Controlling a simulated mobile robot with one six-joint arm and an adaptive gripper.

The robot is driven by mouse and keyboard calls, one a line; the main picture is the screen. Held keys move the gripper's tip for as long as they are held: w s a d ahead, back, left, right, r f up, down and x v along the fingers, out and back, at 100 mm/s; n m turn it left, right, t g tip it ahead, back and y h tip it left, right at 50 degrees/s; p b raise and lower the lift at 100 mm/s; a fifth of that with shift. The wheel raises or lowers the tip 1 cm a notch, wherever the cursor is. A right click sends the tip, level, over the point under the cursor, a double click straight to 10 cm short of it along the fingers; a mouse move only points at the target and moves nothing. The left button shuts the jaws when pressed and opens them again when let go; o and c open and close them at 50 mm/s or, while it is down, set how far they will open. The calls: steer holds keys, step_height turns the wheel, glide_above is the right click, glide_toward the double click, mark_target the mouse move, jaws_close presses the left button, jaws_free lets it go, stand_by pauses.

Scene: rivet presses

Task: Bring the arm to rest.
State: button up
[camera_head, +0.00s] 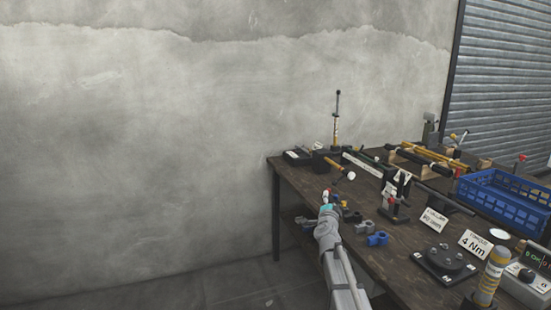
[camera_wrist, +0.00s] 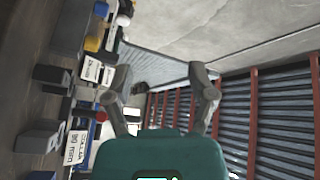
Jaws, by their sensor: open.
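My gripper (camera_wrist: 161,80) shows in the wrist view with its two grey fingers spread apart and nothing between them. The teal body of its wrist fills the bottom of that view. In the head view my arm reaches up from the bottom edge, with my gripper (camera_head: 326,197) at the left part of the dark workbench (camera_head: 305,184). The fingers are too small there to make out. I cannot tell how high they are above the bench.
A blue crate (camera_head: 503,204) stands at the bench's right. The floor and wall left of the bench are clear.

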steer(key=s+a+f+n+g+y, duration=0.85)
steer(key=s+f+n, duration=0.35)
steer(key=s+f, duration=0.15)
steer(key=s+d+f+n+g+h, duration=0.1)
steer(key=s+d+f+g+h, duration=0.2)
steer(key=s, duration=0.5)
steer(key=s+d+f+n+g, duration=0.15)
steer(key=s+g, duration=0.25)
steer(key=s, duration=0.5)
steer(key=s+d+f+g+h, duration=0.1)
steer(key=s+f+g+h, duration=0.2)
steer(key=s, duration=0.5)
step_height(320, 180, up, 21)
steer(key=y+p, duration=0.1)
steer(key=p, duration=2)
steer(key=shift+w+g, duration=0.2)
steer(key=shift+g, duration=0.15)
